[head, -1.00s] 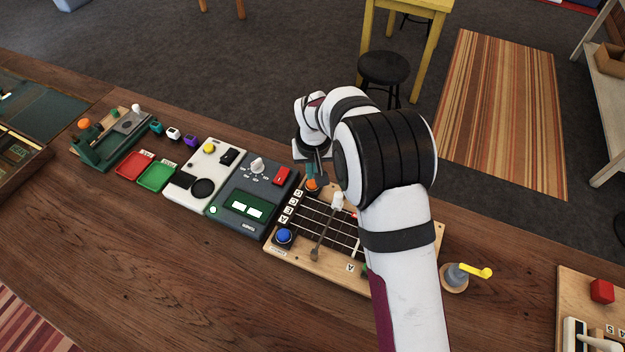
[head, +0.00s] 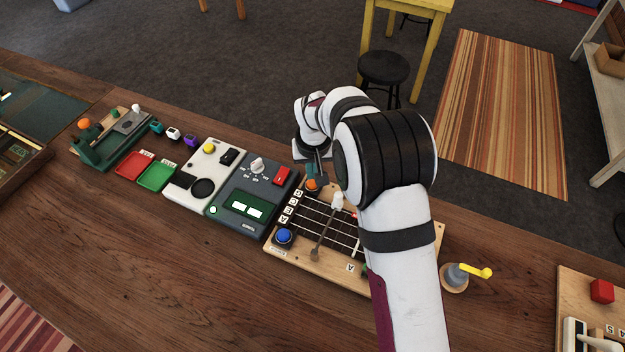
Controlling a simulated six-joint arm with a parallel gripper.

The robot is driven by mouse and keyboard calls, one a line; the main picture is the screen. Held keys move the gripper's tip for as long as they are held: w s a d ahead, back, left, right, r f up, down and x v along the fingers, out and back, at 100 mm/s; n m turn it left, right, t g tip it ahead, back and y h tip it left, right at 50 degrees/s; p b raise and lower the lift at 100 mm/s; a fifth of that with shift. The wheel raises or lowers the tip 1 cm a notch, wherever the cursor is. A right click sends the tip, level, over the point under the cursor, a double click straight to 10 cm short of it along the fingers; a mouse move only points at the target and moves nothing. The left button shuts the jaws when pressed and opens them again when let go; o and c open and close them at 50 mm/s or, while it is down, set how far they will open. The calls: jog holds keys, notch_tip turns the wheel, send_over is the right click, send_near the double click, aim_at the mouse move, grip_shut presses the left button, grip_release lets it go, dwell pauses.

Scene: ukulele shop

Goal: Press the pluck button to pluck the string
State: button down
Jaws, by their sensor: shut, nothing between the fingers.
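The wooden string board (head: 350,272) lies on the bench below my arm, with strings over a dark fretted strip. A blue round button (head: 284,236) sits on a black base at its front left corner. An orange button (head: 312,184) is at its back left corner. The small labels by these buttons are too small to read. My gripper (head: 315,174) is shut and empty, pointing down right above the orange button. I cannot tell whether it touches it. A lever with a white knob (head: 337,200) crosses the strings. My arm hides the board's right part.
Left of the board stand a dark tuner box (head: 236,222) with a red switch and a pale box (head: 180,195). Red (head: 133,164) and green trays lie further left. A yellow-handled crank (head: 455,277) stands at right. The bench front is clear.

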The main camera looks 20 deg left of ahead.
jog(key=shift+f, duration=0.2)
jog(key=shift+f, duration=0.9)
jog(key=shift+r, duration=3.8)
jog(key=s+d+r+m, duration=0.2)
jog(key=s+d+r, duration=0.2)
jog(key=d, duration=0.3)
jog(key=s+d+r+m+g, duration=0.1)
jog(key=s+d+r+m, duration=0.15)
jog(key=d, duration=0.45)
jog(key=s+d+r+m, duration=0.2)
jog(key=s+d+r, duration=0.3)
jog(key=d, duration=0.1)
jog(key=s+d+m, duration=0.2)
jog(key=s+d, duration=0.1)
jog(key=s, duration=0.5)
jog(key=s+d+f+m+g, duration=0.1)
jog(key=s+d+m, duration=0.2)
jog(key=s, duration=0.6)
jog(key=shift+d+f+y, duration=0.25)
jog(key=shift+d+y, duration=0.15)
jog(key=shift+d, duration=0.35)
